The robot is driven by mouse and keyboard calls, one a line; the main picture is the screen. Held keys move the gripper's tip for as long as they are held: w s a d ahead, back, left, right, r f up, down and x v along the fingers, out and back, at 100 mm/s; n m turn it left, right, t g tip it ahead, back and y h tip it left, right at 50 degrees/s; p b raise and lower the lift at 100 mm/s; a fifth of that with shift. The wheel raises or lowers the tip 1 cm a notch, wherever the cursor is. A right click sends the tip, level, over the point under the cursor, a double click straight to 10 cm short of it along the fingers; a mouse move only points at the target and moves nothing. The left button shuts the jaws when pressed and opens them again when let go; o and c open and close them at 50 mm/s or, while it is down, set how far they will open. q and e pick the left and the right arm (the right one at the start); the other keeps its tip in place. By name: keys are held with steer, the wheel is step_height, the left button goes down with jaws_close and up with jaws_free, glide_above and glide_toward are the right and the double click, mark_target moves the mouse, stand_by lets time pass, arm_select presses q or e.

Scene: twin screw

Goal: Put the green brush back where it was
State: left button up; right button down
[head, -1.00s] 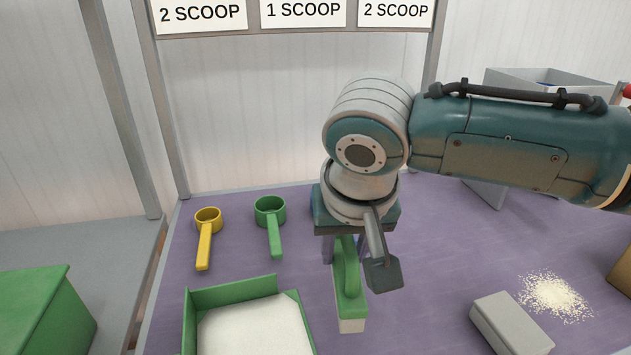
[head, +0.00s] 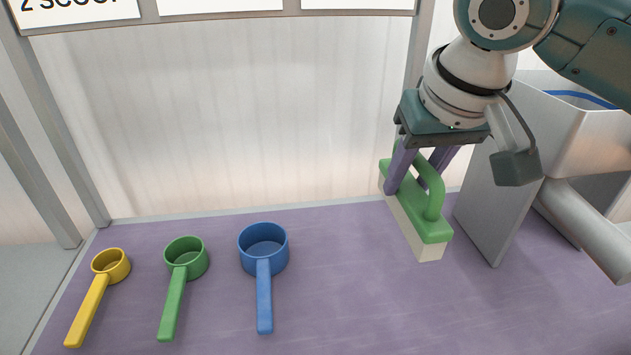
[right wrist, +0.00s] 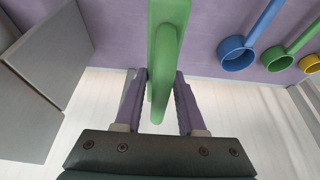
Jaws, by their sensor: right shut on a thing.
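The green brush (head: 431,229) has a green back with an arched handle and pale bristles. It is at the back of the purple table, right of the blue scoop. My right gripper (head: 411,180) is above it with its purple fingers on both sides of the handle, shut on it. In the right wrist view the brush handle (right wrist: 163,75) runs between the two fingers (right wrist: 155,100). I cannot tell clearly whether the bristles touch the table. My left gripper is not in view.
A yellow scoop (head: 112,264), a green scoop (head: 186,257) and a blue scoop (head: 263,246) lie in a row on the purple table (head: 330,270). A grey metal hopper (head: 585,135) with an upright plate (head: 497,205) stands close right of the brush.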

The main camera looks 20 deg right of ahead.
step_height(320, 180, down, 14)
steer(key=b, duration=0.3)
steer(key=shift+r, duration=0.2)
steer(key=shift+f, duration=0.1)
steer(key=shift+f, duration=0.1)
steer(key=c, duration=0.5)
jaws_free()
